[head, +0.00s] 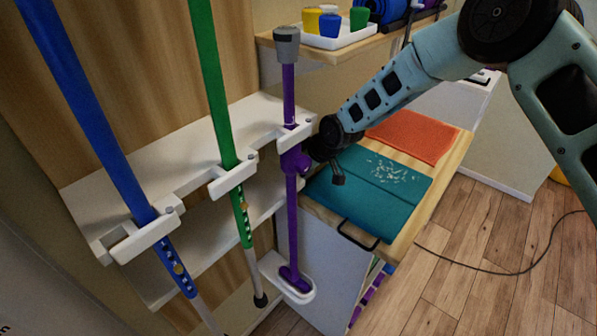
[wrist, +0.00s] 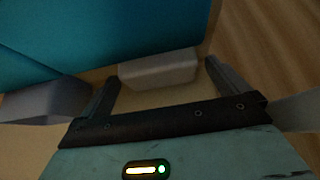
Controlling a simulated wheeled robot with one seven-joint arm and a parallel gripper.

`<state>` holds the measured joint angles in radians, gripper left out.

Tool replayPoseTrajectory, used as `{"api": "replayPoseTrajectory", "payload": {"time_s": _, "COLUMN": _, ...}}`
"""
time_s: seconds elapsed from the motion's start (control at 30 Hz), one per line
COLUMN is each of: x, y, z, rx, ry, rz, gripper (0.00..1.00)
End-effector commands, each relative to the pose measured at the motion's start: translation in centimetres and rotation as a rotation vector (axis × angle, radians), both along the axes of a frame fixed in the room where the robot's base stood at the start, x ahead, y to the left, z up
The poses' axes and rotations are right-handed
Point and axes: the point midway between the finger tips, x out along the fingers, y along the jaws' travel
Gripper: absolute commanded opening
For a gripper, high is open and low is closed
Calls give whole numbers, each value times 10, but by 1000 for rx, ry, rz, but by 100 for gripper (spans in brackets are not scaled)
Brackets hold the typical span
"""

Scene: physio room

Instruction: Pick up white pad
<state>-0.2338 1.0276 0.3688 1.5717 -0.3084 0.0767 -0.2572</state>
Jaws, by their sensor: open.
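A pale, off-white block (wrist: 158,69), which looks like the white pad, shows in the wrist view at the edge of a teal cloth. It lies ahead of and between the two fingers of my gripper (wrist: 162,76). The jaws are open, with a gap between each finger and the block. In the head view my gripper (head: 336,168) is over the left edge of the folded teal towel (head: 365,205). I cannot make out the pad there; the gripper and arm may hide it.
An orange towel (head: 415,135) lies behind the teal one on a wooden cabinet top (head: 428,213). Blue (head: 90,110), green (head: 208,70) and purple (head: 290,100) poles stand in a white rack (head: 165,168) at left, the purple one close beside my gripper. A white tray (head: 338,42) with cups is behind.

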Motion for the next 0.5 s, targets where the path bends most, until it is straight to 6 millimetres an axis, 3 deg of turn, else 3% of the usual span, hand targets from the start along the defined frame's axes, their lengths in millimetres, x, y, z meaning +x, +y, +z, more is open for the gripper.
{"api": "replayPoseTrajectory", "payload": {"time_s": 0.23, "x": 1, "y": 0, "z": -2, "rx": 0, "ry": 0, "rz": 0, "gripper": 97}}
{"api": "replayPoseTrajectory", "payload": {"time_s": 0.4, "x": 1, "y": 0, "z": -1, "rx": 0, "ry": 0, "rz": -1, "gripper": 55}}
{"api": "replayPoseTrajectory", "payload": {"time_s": 0.5, "x": 1, "y": 0, "z": -1, "rx": 0, "ry": 0, "rz": -1, "gripper": 55}}
